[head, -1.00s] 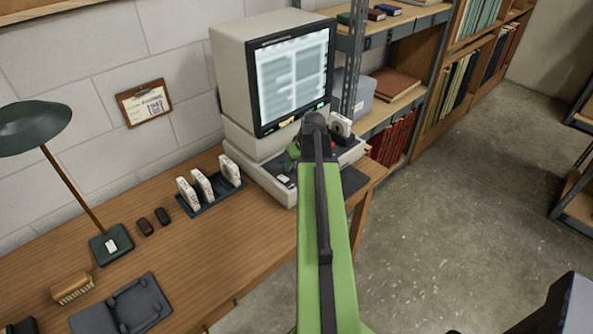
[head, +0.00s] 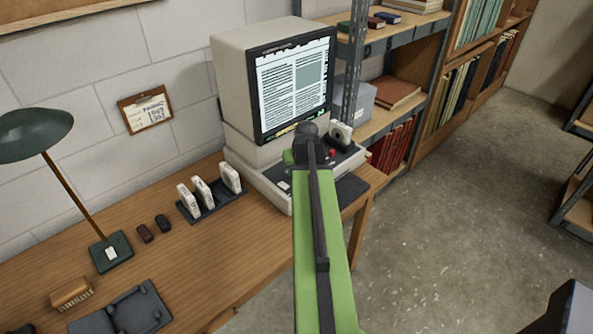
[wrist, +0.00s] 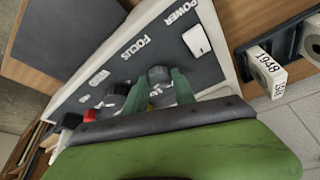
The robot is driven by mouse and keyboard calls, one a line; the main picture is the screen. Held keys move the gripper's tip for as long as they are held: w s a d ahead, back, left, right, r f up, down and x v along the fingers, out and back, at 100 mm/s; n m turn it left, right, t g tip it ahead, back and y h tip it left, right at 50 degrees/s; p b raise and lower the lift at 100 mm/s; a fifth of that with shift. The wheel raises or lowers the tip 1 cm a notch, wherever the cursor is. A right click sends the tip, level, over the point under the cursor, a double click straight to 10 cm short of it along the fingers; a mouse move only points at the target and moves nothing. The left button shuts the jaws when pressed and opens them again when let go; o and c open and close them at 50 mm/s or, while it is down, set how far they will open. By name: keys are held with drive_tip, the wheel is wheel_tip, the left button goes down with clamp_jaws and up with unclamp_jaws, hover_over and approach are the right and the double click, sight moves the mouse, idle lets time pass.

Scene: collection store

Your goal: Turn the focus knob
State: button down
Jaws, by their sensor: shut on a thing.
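The focus knob (wrist: 159,74) is a dark round knob on the sloped control panel of the reader, below the printed word FOCUS. In the wrist view the green fingers of my gripper (wrist: 160,90) are shut around its sides. In the head view my gripper and the knob are mostly hidden behind my arm. The reader's screen (head: 295,88) shows sharp dark text columns and a grey block.
A white power switch (wrist: 197,40), a second dark knob (wrist: 115,92) and a red button (wrist: 89,115) are close by on the panel. A rack of white boxes (head: 213,207) stands left of the reader. A desk lamp (head: 110,249) is farther left.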

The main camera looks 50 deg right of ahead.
drive_tip(key=shift+m, duration=0.6)
drive_tip(key=c, duration=1)
unclamp_jaws()
drive_tip(key=shift+c, duration=0.2)
drive_tip(key=p+v, duration=1.6)
drive_tip(key=v, duration=0.1)
drive_tip(key=shift+a+r, duration=0.2)
drive_tip(key=shift+a, duration=0.15)
drive_tip(key=shift+w, duration=0.15)
